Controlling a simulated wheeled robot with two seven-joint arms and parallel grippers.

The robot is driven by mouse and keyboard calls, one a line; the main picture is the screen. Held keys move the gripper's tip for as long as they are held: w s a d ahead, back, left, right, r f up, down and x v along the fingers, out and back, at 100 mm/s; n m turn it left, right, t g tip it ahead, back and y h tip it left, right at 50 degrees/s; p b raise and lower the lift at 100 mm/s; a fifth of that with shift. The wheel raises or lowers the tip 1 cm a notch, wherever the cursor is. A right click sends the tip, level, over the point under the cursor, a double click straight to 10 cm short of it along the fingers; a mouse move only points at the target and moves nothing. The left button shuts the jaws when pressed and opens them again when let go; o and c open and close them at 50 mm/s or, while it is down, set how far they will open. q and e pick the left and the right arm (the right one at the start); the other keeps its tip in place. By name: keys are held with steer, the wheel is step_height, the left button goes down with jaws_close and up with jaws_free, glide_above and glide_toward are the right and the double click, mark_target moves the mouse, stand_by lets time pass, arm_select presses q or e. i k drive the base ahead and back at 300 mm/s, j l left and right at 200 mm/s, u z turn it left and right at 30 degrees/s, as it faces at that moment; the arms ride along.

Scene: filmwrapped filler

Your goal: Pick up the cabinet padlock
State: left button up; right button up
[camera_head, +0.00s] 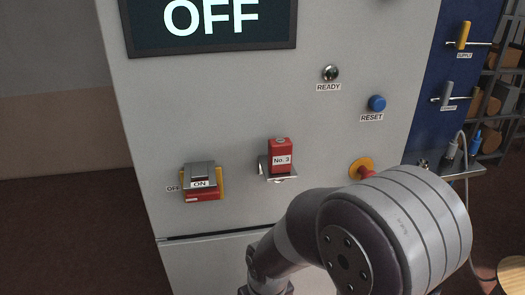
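A red padlock-like block (280,152) labelled "No. 3" stands upright on a small metal bracket (264,169) on the front of the grey cabinet (240,110). It is the thing that best fits the cabinet padlock; its shackle cannot be made out. One of my arms comes in at the lower right, with a large grey joint below and right of the block. No gripper fingers show in the view. Nothing of mine touches the block.
A yellow and red switch with a grey "ON" handle (200,173) is left of the block. A red and yellow knob (362,168) is to its right, partly behind my arm. Above are a blue RESET button (377,103), a READY lamp (331,73) and an "OFF" display (210,20).

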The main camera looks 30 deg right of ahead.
mark_target(280, 150)
steer(key=k+l, duration=0.25)
steer(key=l, duration=0.15)
steer(key=k+l, duration=0.2)
steer(key=l, duration=0.2)
steer(key=k+l, duration=0.25)
steer(key=l, duration=0.15)
steer(key=k+l, duration=0.2)
steer(key=l, duration=0.2)
steer(key=k+l, duration=0.25)
steer(key=l, duration=0.15)
